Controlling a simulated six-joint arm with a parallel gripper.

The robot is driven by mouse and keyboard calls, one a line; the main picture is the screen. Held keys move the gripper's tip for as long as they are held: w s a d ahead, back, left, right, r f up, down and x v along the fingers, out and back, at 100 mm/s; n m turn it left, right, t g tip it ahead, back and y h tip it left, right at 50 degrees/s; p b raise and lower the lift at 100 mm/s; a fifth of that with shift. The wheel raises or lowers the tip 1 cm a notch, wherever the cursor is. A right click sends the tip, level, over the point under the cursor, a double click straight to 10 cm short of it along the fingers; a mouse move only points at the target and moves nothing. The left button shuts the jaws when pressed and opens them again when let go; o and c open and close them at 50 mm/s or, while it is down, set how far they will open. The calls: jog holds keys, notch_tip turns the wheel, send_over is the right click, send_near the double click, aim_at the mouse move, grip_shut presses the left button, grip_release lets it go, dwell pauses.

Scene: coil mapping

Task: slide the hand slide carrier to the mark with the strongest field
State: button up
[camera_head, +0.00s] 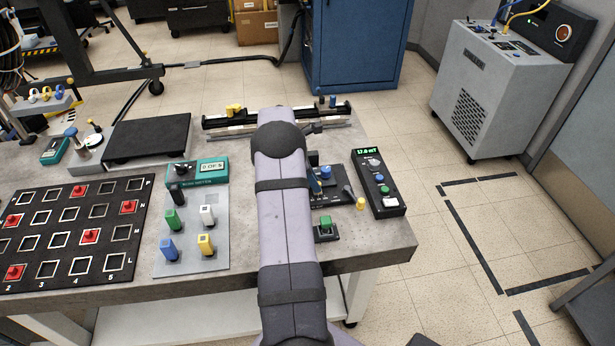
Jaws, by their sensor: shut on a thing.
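The hand slide (222,123) is a long black rail with a pale scale strip, along the back edge of the bench. A yellow part (234,110) sits near its left end. My arm crosses the middle of the rail and hides that stretch. I cannot make out the carrier or the marks along the rail. My gripper is hidden behind my own arm, so its hold cannot be seen. A black meter box (386,184) on the right has a green display (372,151) that seems to read 17.0 mT.
A teal box (208,171) reads "0 OF 5". Left of my arm are a grey plate with coloured blocks (190,262), a black grid board (62,240) with red pieces, and a black platform (147,137). A green button (326,222) and a yellow knob (360,203) stand right of my arm.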

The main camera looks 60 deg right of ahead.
jog(key=shift+r, duration=0.1)
jog(key=o, duration=0.8)
jog(key=shift+r+p, duration=3)
jog(key=shift+r, duration=0.45)
